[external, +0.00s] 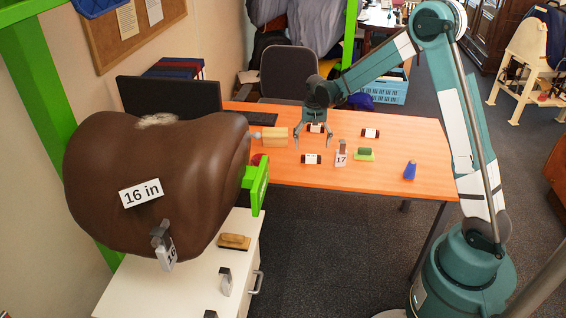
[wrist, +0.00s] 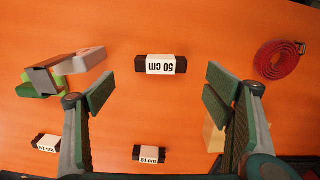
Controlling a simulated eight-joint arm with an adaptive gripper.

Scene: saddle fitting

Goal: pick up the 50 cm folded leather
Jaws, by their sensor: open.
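The 50 cm folded leather (wrist: 160,64) is a dark rolled piece with a white "50 cm" band, upside down in the wrist view. It lies on the orange table, and appears to be the nearer dark roll (external: 311,159) in the external view. My gripper (external: 312,146) is open and empty above the table, pointing down. In the wrist view its fingers (wrist: 160,92) stand wide to either side, with the 50 cm leather centred between them but beyond their tips. No contact with it shows.
Similar rolls marked 51 cm (wrist: 149,153) and 52 cm (wrist: 46,143) lie nearby.

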